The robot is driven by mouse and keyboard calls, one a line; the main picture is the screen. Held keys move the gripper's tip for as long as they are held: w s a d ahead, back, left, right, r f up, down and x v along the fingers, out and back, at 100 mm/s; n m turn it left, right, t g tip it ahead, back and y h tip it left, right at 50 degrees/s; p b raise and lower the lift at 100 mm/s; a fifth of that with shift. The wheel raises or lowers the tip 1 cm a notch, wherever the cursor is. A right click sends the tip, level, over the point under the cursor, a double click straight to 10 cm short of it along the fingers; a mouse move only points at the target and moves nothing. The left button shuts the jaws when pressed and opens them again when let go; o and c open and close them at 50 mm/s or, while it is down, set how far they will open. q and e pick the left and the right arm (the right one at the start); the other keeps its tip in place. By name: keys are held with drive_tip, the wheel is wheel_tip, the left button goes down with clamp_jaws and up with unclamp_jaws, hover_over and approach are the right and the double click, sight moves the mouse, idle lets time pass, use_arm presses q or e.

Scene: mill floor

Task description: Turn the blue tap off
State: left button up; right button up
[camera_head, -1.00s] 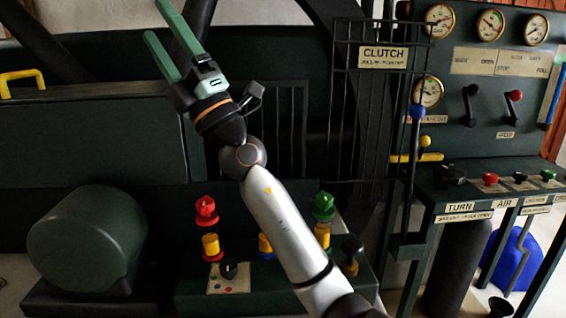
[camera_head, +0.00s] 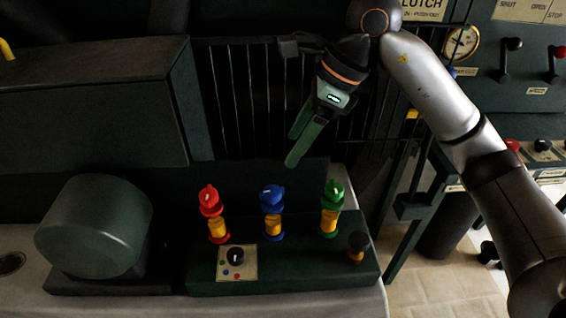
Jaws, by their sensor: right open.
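The blue tap (camera_head: 272,198) stands upright in the middle of a row of three, its blue knob on a yellow body with a blue base. The red tap (camera_head: 209,202) is to its left and the green tap (camera_head: 334,194) to its right. My right gripper (camera_head: 293,148) is open and empty, its green fingers slanting down above and slightly right of the blue tap, apart from it. My left gripper is out of view.
A green drum (camera_head: 95,228) is at left. A barred guard (camera_head: 245,95) rises behind.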

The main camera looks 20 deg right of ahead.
sight(272, 191)
drive_tip(key=x, duration=0.8)
drive_tip(key=d+x, duration=0.1)
drive_tip(key=x, duration=0.3)
drive_tip(key=shift+s+a+f, duration=0.1)
drive_tip(key=shift+s+f, duration=0.1)
drive_tip(key=shift+f, duration=0.2)
drive_tip(key=shift+c, duration=0.4)
clamp_jaws()
